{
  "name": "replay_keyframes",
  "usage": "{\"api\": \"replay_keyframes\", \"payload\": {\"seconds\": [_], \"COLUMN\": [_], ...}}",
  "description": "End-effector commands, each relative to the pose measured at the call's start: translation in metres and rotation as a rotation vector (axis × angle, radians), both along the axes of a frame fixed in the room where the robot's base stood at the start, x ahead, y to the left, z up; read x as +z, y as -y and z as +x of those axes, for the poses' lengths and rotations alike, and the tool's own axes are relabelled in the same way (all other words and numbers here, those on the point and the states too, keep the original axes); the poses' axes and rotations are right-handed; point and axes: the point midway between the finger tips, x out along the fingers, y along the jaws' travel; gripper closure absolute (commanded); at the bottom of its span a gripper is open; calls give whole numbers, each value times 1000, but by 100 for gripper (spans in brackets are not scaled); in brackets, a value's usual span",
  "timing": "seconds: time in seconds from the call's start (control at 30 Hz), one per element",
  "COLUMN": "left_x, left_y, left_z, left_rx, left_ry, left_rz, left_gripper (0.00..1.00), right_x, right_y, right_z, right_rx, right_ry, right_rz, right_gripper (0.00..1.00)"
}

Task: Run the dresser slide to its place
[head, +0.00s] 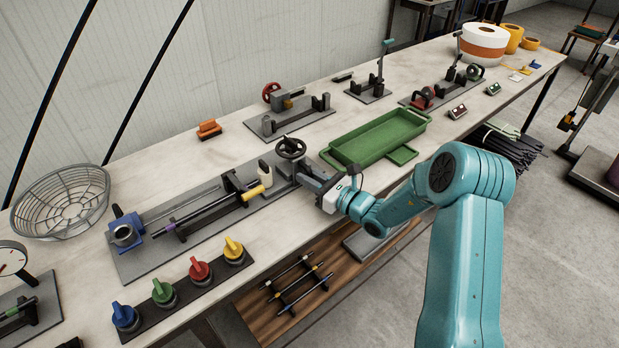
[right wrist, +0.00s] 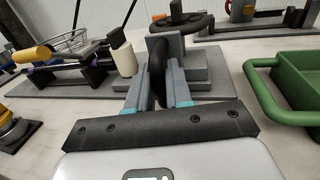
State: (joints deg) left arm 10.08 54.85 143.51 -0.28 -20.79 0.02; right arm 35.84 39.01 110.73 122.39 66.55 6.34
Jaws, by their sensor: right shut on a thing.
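A grey slide unit (head: 281,183) with a flat black handwheel (head: 290,148) on top stands at the right end of a long grey baseplate (head: 130,262). I take this unit for the dresser slide. My right gripper (head: 310,179) reaches it from the right. In the right wrist view, my right gripper (right wrist: 158,85) is shut on a dark upright wheel-like part (right wrist: 157,62) at the near face of the unit. The top handwheel (right wrist: 180,23) shows behind and above it. The fingers hide part of the held piece. My left gripper is not in view.
A green tray (head: 375,140) stands close to the right of my gripper. Several coloured knobs (head: 200,270) line the near edge. A wire basket (head: 60,205) stands at far left.

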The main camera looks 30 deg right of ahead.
Motion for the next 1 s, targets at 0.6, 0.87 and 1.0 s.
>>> {"api": "replay_keyframes", "payload": {"seconds": [0.6, 0.87, 1.0], "left_x": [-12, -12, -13], "left_y": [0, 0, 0], "left_z": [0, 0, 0], "left_rx": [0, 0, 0], "left_ry": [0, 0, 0], "left_rz": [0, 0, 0], "left_gripper": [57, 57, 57], "right_x": [1, 1, 0], "right_y": [36, 34, 34], "right_z": [2, 2, 1], "right_rx": [-15, -11, -11], "right_ry": [3, 1, 0], "right_rz": [-2, -2, -1], "right_gripper": [65, 65, 65]}}
